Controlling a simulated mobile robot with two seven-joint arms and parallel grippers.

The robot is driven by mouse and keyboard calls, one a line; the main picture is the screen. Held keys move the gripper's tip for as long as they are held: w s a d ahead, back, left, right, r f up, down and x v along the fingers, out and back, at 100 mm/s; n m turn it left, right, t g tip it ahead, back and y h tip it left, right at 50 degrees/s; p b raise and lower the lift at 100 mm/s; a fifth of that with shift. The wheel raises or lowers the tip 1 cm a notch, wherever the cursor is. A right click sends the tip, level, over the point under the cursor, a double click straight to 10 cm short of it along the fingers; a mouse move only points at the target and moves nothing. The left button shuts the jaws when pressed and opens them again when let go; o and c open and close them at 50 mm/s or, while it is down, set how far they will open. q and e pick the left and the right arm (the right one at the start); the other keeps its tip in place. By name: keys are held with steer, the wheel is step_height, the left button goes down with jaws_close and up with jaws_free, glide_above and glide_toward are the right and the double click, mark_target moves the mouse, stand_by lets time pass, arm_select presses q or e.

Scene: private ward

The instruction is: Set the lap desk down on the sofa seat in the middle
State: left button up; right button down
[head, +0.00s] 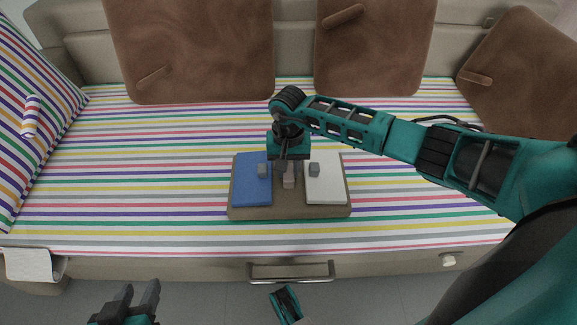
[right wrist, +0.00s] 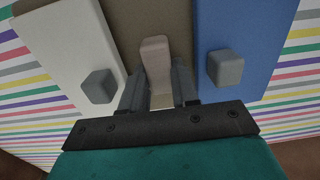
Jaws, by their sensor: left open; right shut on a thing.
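The lap desk (head: 288,213) is a brown-grey board with a blue panel (head: 250,187) on its left and a white panel (head: 327,187) on its right, each with a small grey block. It lies level at the middle of the striped sofa seat (head: 150,180); whether it touches the seat is hard to tell. My right gripper (head: 288,172) is above its centre, shut on the pale upright handle, which shows between the fingers in the right wrist view (right wrist: 156,65). My left gripper (head: 135,300) is open and empty, low in front of the sofa.
Brown cushions (head: 190,50) (head: 370,50) lean on the backrest, with another at the right (head: 520,75). A striped pillow (head: 35,110) stands at the left. A metal bar handle (head: 290,272) is on the sofa front. The seat is clear either side of the lap desk.

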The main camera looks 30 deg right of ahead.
arm_select(q)
steer(key=shift+f, duration=0.15)
arm_select(e)
steer(key=shift+w+f, duration=0.1)
steer(key=shift+f, duration=0.05)
steer(key=c, duration=1.1)
jaws_free()
steer(key=o, duration=0.3)
steer(key=shift+f, duration=0.15)
steer(key=shift+r, duration=0.45)
arm_select(q)
step_height(320, 180, up, 4)
steer(key=p, duration=0.3)
steer(key=shift+a+f+p, duration=0.1)
steer(key=shift+f+p, duration=0.1)
steer(key=shift+p, duration=0.1)
arm_select(e)
step_height(320, 180, up, 12)
steer(key=shift+r, duration=0.1)
steer(key=shift+a, duration=0.1)
